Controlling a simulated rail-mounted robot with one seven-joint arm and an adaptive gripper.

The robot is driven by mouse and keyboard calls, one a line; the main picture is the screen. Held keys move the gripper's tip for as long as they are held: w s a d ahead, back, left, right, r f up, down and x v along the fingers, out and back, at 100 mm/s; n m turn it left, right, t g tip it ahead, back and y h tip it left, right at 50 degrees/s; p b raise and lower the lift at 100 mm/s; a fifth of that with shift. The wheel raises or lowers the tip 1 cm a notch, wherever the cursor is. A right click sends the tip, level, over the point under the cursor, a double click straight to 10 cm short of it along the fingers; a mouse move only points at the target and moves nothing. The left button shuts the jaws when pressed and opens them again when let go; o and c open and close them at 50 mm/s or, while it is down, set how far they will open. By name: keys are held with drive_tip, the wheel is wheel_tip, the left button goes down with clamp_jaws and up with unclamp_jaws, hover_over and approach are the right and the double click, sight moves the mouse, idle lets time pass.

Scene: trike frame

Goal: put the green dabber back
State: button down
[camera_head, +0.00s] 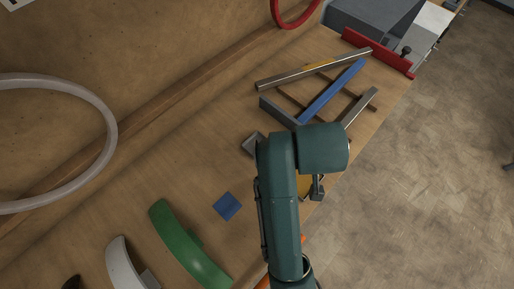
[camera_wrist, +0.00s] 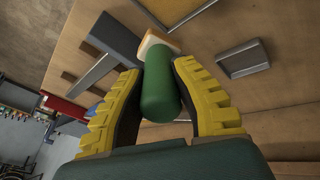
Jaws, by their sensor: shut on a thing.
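The green dabber (camera_wrist: 160,90) is a green cylinder with a pale, orange-edged end. In the wrist view my gripper (camera_wrist: 160,68) has its yellow ridged fingers on both sides of it, shut on it. The dabber's pale end points away from the wrist. In the head view my arm hides the dabber, and only a little yellow of my gripper (camera_head: 305,186) shows beside the arm. A small grey open tray (camera_wrist: 246,72) lies on the bench to the right of the dabber in the wrist view; it looks empty. In the head view the tray (camera_head: 250,145) is partly behind my arm.
Metal bars and a blue bar (camera_head: 333,91) lie on the bench beyond my arm. A blue square (camera_head: 227,206), a green curved fender (camera_head: 182,246) and a white curved part (camera_head: 121,262) lie nearer. A red clamp-like bar (camera_head: 378,54) stands at the bench's far end.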

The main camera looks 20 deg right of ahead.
drive_tip(key=w+a+r+m+g+y, duration=0.1)
drive_tip(key=w+a+r+m+y, duration=0.1)
drive_tip(key=w+a+r, duration=0.3)
drive_tip(key=w+a+r+m+g+y, duration=0.1)
drive_tip(key=w+a+g, duration=0.15)
drive_tip(key=w, duration=0.45)
drive_tip(key=shift+t, duration=0.45)
drive_tip(key=shift+w+a+f, duration=0.1)
drive_tip(key=shift+a+f, duration=0.05)
drive_tip(key=shift+f, duration=2.35)
drive_tip(key=shift+a+f, duration=0.1)
drive_tip(key=shift+f, duration=2.35)
drive_tip(key=c, duration=1)
unclamp_jaws()
drive_tip(key=shift+f, duration=0.15)
drive_tip(key=shift+s+a+r, duration=0.1)
drive_tip(key=shift+s+r, duration=0.1)
drive_tip(key=shift+r, duration=1.75)
drive_tip(key=shift+s+a+r, duration=0.1)
drive_tip(key=shift+s+r, duration=0.05)
drive_tip(key=shift+r, duration=1.75)
